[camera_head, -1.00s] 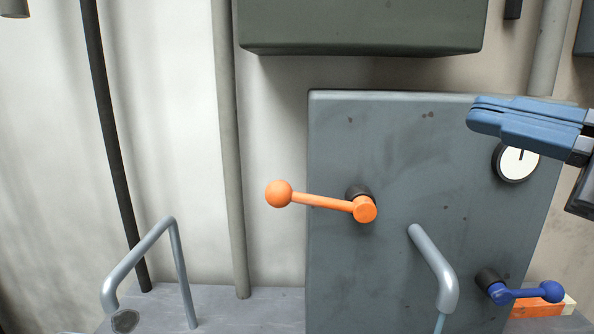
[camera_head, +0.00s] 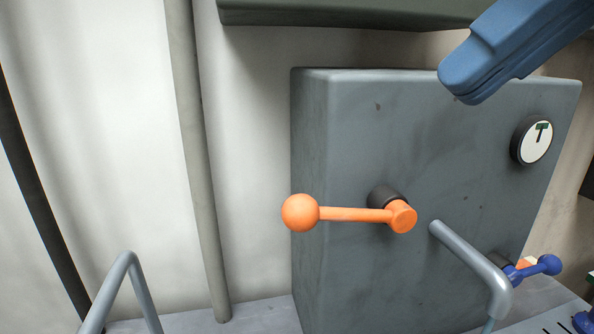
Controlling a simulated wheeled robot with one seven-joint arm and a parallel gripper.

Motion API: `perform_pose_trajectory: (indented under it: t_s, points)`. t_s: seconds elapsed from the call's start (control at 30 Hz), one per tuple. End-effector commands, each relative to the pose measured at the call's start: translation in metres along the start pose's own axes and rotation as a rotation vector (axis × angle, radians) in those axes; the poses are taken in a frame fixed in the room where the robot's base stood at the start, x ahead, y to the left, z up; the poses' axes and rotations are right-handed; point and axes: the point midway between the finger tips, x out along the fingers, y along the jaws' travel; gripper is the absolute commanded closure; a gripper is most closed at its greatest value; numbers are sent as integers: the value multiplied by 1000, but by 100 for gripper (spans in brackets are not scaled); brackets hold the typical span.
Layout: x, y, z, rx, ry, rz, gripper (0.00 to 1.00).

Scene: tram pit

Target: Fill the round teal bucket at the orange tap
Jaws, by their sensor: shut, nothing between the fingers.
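The orange tap lever (camera_head: 350,215) has a round ball at its left end. It points left, nearly level, from an orange hub on a dark collar on the grey cabinet. A grey spout (camera_head: 470,262) comes out to the right of it and bends down; a thin pale blue strip shows under its end, cut by the lower edge. My gripper (camera_head: 460,88) has blue fingers, shut and empty, at the upper right in front of the cabinet. It is above and right of the lever, apart from it. The teal bucket is not in view.
The grey cabinet (camera_head: 340,270) fills the middle and right, with a round gauge (camera_head: 532,141) on it. A blue lever (camera_head: 535,267) sits right of the spout. A bent metal rail (camera_head: 122,280) stands lower left. A dark green box (camera_head: 350,14) overhangs above.

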Motion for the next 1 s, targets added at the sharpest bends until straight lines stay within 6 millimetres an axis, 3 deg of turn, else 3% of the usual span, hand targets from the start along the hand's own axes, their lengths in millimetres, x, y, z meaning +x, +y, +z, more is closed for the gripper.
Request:
perform_pose_trajectory:
  t_s: [0.17,0.7,1.0]
  points:
    - [21,1,0,1,3,2,100]
    - [118,2,0,3,2,5,100]
    - [137,1,0,2,-1,5,100]
